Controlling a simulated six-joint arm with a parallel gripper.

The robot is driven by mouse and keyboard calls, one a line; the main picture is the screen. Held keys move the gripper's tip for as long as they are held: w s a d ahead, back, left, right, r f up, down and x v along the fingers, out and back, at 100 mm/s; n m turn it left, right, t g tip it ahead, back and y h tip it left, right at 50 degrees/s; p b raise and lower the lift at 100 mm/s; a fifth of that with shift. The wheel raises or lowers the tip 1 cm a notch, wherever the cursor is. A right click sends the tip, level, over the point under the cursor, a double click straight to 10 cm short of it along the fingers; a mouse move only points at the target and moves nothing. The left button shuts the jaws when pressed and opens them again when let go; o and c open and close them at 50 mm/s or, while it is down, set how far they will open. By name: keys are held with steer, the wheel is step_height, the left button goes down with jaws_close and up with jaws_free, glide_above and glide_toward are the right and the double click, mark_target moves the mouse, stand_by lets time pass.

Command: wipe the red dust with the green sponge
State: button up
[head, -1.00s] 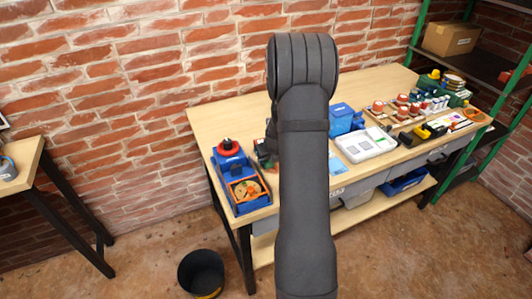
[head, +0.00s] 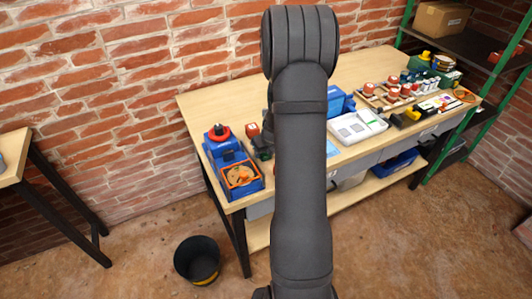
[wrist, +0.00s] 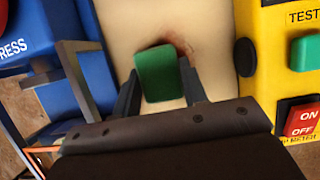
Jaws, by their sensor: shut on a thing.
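The green sponge (wrist: 158,74) shows in the wrist view, held between the two fingers of my gripper (wrist: 160,84). The gripper is shut on it. A small reddish-brown smear of red dust (wrist: 183,45) lies on the pale wooden tabletop (wrist: 145,20) just beyond and to the right of the sponge's far edge. I cannot tell whether the sponge touches the tabletop.
A blue press (wrist: 32,42) stands close left of the gripper. A yellow test box (wrist: 258,85) with buttons stands close right. In the head view, the blue press (head: 222,148), a white tray (head: 357,127) and several small items stand on the workbench (head: 200,103). A black bucket (head: 197,260) is on the floor.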

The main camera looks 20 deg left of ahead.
steer(key=shift+w+a, duration=1.95)
steer(key=shift+a, duration=0.05)
steer(key=shift+w+d, duration=0.1)
steer(key=shift+w, duration=0.15)
steer(key=shift+d, duration=0.35)
steer(key=shift+s+d, duration=2.65)
steer(key=shift+s, duration=0.05)
steer(key=shift+w+a, duration=2.9)
step_height(320, 180, up, 8)
steer(key=shift+d+r, duration=0.1)
